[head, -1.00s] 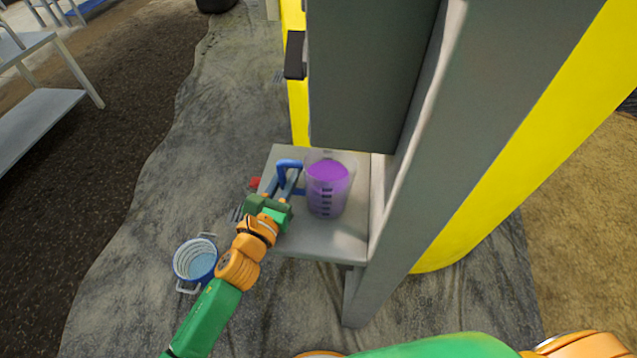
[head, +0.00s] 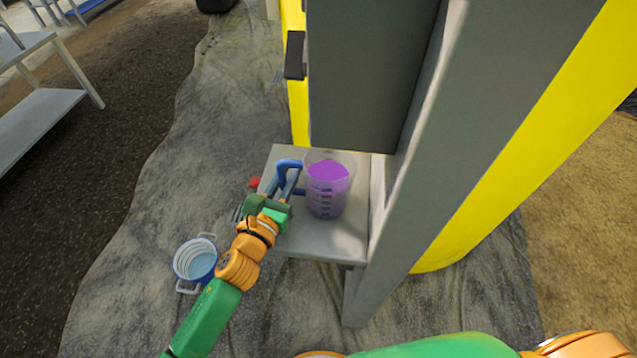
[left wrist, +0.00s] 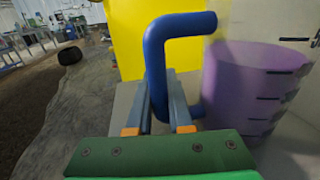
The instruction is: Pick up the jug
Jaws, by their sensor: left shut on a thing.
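The jug (head: 327,190) is a clear measuring jug with dark marks, a blue handle on its left side and purple liquid inside. It stands upright on a small grey shelf (head: 320,240). My left gripper (head: 287,187) is at the handle, with its fingers shut on it. In the left wrist view the blue handle (left wrist: 156,65) passes between the two fingertips (left wrist: 158,110), and the jug's purple body (left wrist: 245,85) is just to the right. I cannot tell whether the jug's base touches the shelf. My right gripper is not in view.
A grey cabinet (head: 370,75) hangs right behind and above the jug, and a grey post (head: 440,150) rises close on its right. A blue and white bucket (head: 196,260) stands on the ground left of the shelf. A red knob (head: 255,182) is at the shelf's left edge.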

